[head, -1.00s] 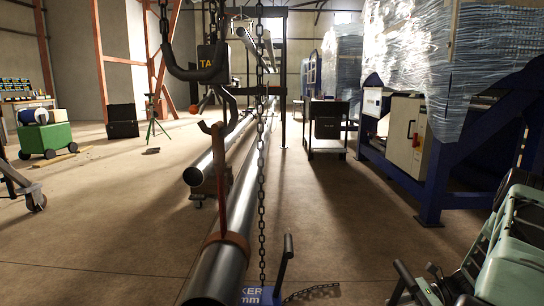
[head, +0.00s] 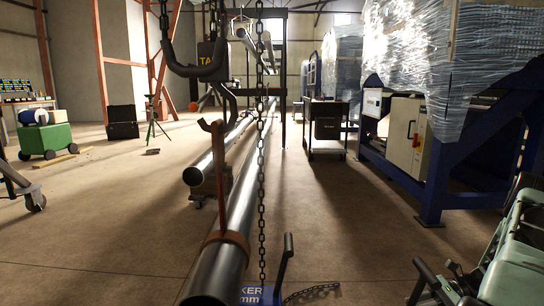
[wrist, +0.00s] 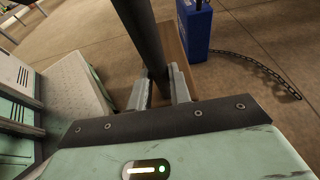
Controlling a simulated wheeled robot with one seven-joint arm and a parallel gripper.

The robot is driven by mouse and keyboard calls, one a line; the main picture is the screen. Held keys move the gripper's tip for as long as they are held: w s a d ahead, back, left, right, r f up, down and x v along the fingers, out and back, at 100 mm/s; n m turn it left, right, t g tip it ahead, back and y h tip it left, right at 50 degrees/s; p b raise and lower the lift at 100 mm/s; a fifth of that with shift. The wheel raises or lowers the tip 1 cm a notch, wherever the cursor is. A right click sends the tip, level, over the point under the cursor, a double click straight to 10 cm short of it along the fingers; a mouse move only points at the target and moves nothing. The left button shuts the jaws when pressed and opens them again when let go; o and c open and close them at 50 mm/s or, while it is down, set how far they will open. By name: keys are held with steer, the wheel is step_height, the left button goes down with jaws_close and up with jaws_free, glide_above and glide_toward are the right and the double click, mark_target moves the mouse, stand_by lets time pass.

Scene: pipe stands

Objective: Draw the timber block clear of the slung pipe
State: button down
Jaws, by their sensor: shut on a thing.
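The slung pipe (head: 238,215) is a long dark steel tube running away from me in the head view, held in a brown sling (head: 226,240) under a hoist hook. In the wrist view the pipe (wrist: 145,35) comes down from the top. The timber block (wrist: 176,50) is a brown strip beside and partly behind the pipe, so much of it is hidden. My gripper (wrist: 161,90) is shut on the near end of the timber block, close to the pipe. The exact contact is partly covered, and I cannot tell whether block and pipe touch.
A blue box (wrist: 196,30) stands right of the block, with a chain (wrist: 265,70) on the floor. A second pipe (head: 205,165) lies farther back on a wheeled stand. A blue-framed machine (head: 430,160) stands at the right. The middle floor is mostly clear.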

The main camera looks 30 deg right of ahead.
steer(key=shift+w, duration=0.1)
steer(key=shift+a+f, duration=0.2)
steer(key=shift+f, duration=0.4)
steer(key=shift+b, duration=0.3)
steer(key=c, duration=1.2)
jaws_free()
steer(key=shift+d, duration=0.1)
steer(key=b+v, duration=0.1)
steer(key=v, duration=0.8)
steer(key=shift+b, duration=0.3)
steer(key=shift+r, duration=0.2)
